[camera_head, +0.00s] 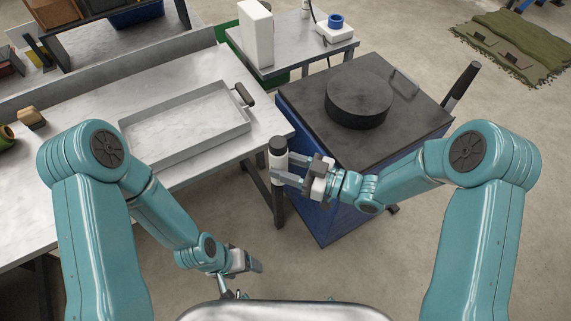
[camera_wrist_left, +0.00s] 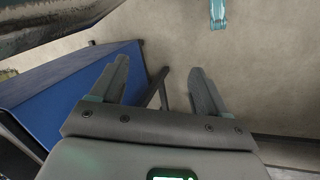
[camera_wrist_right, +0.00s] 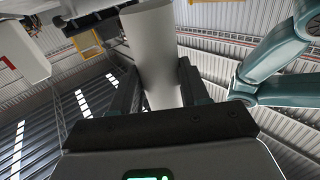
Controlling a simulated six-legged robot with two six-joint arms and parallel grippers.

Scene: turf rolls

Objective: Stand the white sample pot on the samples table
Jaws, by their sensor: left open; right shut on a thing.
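The white sample pot (camera_head: 277,163), a white cylinder with a black lid, is held upright in front of the blue cabinet. My right gripper (camera_head: 288,171) is shut on it. In the right wrist view the pot (camera_wrist_right: 154,50) rises between the fingers. My left gripper (camera_head: 244,279) hangs low at the bottom of the head view, open and empty, apart from the pot; its spread fingers also show in the left wrist view (camera_wrist_left: 158,92). A small grey table (camera_head: 290,58) at the back may be the samples table; I see no label.
A steel bench (camera_head: 70,122) with a shallow metal tray (camera_head: 190,150) is at the left. A blue cabinet (camera_head: 318,205) carries a black round block (camera_head: 358,97). The small table bears a white box (camera_head: 257,35) and a white device with a blue ring (camera_head: 335,20).

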